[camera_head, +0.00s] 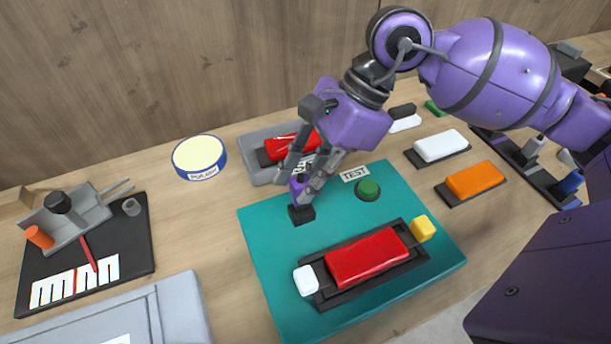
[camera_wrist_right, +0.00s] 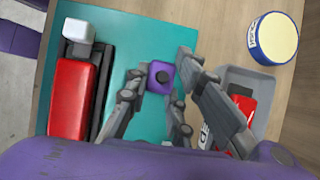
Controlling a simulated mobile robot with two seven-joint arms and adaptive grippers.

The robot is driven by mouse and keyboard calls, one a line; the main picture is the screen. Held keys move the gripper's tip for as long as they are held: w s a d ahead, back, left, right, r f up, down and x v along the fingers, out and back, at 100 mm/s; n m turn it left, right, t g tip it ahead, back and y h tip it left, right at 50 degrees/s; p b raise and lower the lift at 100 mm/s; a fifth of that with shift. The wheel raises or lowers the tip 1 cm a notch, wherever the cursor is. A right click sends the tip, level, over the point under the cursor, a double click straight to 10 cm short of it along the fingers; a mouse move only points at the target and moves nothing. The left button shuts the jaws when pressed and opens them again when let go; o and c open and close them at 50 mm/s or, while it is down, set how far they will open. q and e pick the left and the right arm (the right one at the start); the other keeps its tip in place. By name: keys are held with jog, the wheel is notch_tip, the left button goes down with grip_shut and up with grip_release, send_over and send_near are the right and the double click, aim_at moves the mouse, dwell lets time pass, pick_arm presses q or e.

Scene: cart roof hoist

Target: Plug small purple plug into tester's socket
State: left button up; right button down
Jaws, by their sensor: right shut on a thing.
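The tester is a teal board (camera_head: 262,255) on the bench. Its black socket block (camera_head: 301,214) stands near the board's back left. My right gripper (camera_head: 308,188) points down over it, shut on the small purple plug (camera_head: 296,185). The plug is right above the socket block; I cannot tell whether it is in it. In the right wrist view the plug (camera_wrist_right: 161,77) shows end-on as a purple square with a dark round centre between the fingers, and it hides the socket. My left gripper is not in view.
The board carries a red block (camera_head: 368,258) in a black cradle, white (camera_head: 306,281) and yellow (camera_head: 422,228) end pieces, and a green button (camera_head: 368,190). A grey tray (camera_head: 258,146) with a red item stands close behind. A round tub (camera_head: 199,157) stands left.

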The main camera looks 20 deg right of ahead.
pick_arm(q)
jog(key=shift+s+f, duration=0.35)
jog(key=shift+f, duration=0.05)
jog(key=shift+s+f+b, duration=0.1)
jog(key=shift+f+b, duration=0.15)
jog(key=shift+b, duration=0.15)
dwell(0.9)
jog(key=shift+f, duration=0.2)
pick_arm(e)
jog(key=shift+f, duration=0.4)
pick_arm(q)
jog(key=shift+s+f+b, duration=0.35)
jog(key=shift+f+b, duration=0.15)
jog(key=shift+b, duration=0.15)
pick_arm(e)
jog(key=shift+f, duration=0.45)
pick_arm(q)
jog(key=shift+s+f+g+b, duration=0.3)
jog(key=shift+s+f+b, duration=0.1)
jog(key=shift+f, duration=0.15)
pick_arm(e)
jog(key=shift+f, duration=0.5)
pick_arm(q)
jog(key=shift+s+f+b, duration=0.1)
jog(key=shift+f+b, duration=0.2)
pick_arm(e)
jog(key=shift+f, duration=0.4)
